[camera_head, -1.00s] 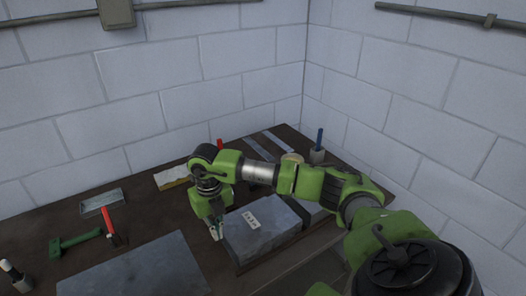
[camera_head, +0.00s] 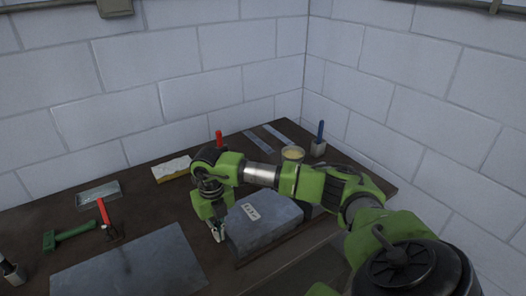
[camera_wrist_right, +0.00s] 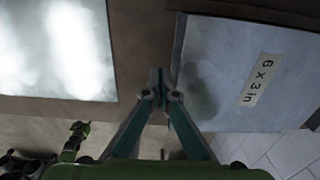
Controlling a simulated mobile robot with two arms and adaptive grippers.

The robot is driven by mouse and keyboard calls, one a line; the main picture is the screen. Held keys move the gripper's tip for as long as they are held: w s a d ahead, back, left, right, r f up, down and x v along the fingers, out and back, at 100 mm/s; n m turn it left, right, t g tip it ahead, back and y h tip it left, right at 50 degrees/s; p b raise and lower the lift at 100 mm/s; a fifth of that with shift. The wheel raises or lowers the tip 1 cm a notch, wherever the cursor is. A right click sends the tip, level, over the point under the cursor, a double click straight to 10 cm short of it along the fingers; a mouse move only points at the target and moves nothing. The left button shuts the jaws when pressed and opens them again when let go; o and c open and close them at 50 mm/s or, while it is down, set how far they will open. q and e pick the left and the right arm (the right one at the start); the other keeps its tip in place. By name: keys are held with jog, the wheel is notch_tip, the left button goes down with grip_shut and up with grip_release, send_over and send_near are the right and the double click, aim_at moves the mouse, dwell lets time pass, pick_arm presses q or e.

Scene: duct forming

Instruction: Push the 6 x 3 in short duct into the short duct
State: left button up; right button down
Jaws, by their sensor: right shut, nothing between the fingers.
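The 6 x 3 in short duct (camera_head: 268,225) is a grey metal box shape with a white label, lying near the table's front edge. It also shows at the right of the wrist view (camera_wrist_right: 225,75), its label readable. My right gripper (camera_head: 217,234) points down beside the duct's left end. In the wrist view its fingertips (camera_wrist_right: 160,92) are together and empty, close to the duct's edge; I cannot tell whether they touch it. A grey piece (camera_head: 313,210), probably the other short duct, is mostly hidden behind my right arm at the duct's right end. My left gripper is out of view.
A flat grey sheet (camera_head: 130,270) lies left of the gripper.

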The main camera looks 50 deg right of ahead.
aim_at(236, 223)
jog(key=shift+s+d+b, duration=0.2)
jog(key=shift+s+d, duration=0.1)
jog(key=shift+d, duration=0.9)
jog(key=shift+s+d+b, duration=0.2)
jog(key=shift+s+d, duration=0.1)
jog(key=shift+d, duration=0.95)
jog(key=shift+s+d+b, duration=0.2)
jog(key=shift+s+d, duration=0.1)
jog(key=shift+d, duration=0.9)
jog(key=shift+w+a+r, duration=0.1)
jog(key=shift+w+a, duration=0.1)
jog(key=shift+a, duration=0.55)
jog(key=shift+r+p, duration=2.4)
jog(key=shift+r, duration=1.1)
jog(key=shift+f, duration=0.1)
